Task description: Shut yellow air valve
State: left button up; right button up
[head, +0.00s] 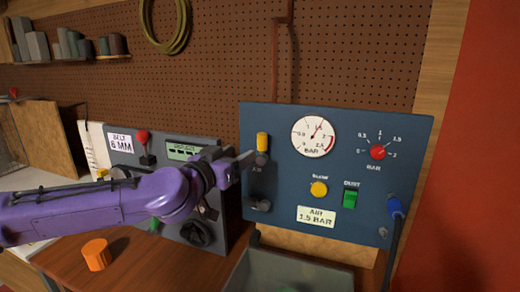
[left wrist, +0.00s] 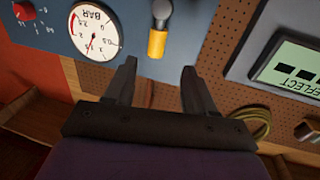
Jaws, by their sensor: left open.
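The yellow air valve (head: 262,142) is on the left part of the blue panel (head: 290,195), above the letters AIR. Its yellow handle stands upright from a grey pivot. In the left wrist view, which is upside down, the yellow handle (left wrist: 157,43) lies just beyond the fingertips, roughly in line with the gap between them. My left gripper (head: 246,157) is beside the valve at its left. Its fingers (left wrist: 158,66) are open with nothing between them, and I see no contact with the handle. My right gripper is not in view.
The panel carries a round gauge (head: 314,137), a red knob (head: 378,152), a yellow button (head: 319,189) and a green switch (head: 350,198). A second panel with a red-topped lever (head: 142,136) stands at left. An orange piece (head: 97,254) sits on the bench. A clear box (head: 290,270) is below.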

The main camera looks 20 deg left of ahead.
aim_at(259, 143)
pick_arm(q)
jog(key=x, duration=0.3)
jog(key=p+x, duration=0.1)
jog(key=x, duration=0.2)
jog(key=p+x, duration=0.1)
jog(key=x, duration=0.3)
jog(key=shift+s+d, duration=0.1)
jog(key=shift+d, duration=0.2)
jog(key=shift+s, duration=0.1)
grip_shut()
